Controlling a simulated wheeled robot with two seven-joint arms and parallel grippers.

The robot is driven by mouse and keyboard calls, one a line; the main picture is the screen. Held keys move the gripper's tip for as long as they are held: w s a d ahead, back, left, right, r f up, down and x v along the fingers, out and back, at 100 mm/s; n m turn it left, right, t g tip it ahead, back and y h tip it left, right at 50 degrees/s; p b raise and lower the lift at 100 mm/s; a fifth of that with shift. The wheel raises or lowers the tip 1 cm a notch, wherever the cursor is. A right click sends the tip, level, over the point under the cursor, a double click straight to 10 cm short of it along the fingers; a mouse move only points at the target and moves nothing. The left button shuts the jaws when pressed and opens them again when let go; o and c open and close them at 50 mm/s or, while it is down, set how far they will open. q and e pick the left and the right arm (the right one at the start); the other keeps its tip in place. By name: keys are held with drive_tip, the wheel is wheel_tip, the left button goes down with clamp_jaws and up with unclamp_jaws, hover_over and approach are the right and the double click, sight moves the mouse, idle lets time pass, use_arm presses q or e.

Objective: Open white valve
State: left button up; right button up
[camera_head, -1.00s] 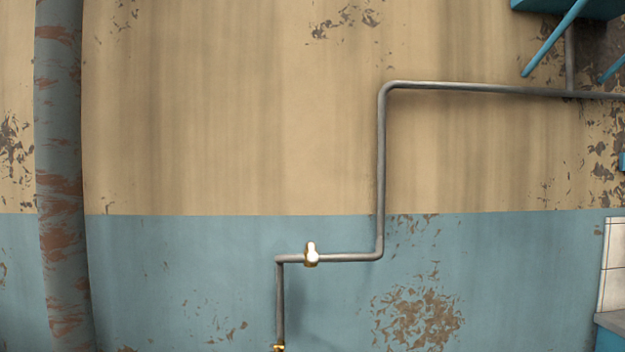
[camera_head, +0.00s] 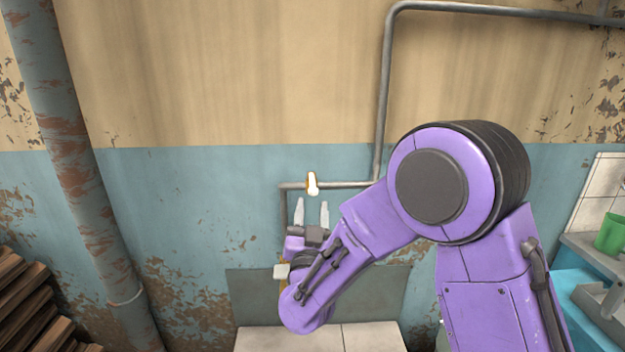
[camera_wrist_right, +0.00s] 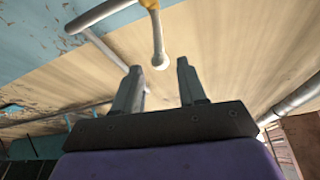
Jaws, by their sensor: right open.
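The white valve (camera_head: 312,185) is a small white handle on a brass body, set on the short horizontal stretch of the grey pipe (camera_head: 348,185) on the wall. My right gripper (camera_head: 311,203) is just below it in the head view, with its two fingers pointing up and apart, and nothing between them. In the right wrist view the white handle (camera_wrist_right: 159,45) hangs from the brass fitting (camera_wrist_right: 148,3); its rounded tip is beyond the open fingers (camera_wrist_right: 158,80), roughly between them. I cannot see contact. My left gripper is not in view.
A thick rusty pipe (camera_head: 75,160) runs down the wall at left, with stacked wood (camera_head: 30,305) below. A white tiled surface (camera_head: 320,338) lies under my right gripper. A green cup (camera_head: 610,233) stands on a grey counter at right.

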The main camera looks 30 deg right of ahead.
sight(313, 180)
drive_tip(key=p+x, duration=0.2)
drive_tip(key=x, duration=0.6)
drive_tip(key=shift+w+d+p, duration=0.25)
drive_tip(key=shift+w+p, duration=0.05)
drive_tip(key=shift+p, duration=0.05)
drive_tip(key=shift+w+d, duration=0.2)
drive_tip(key=shift+w, duration=0.15)
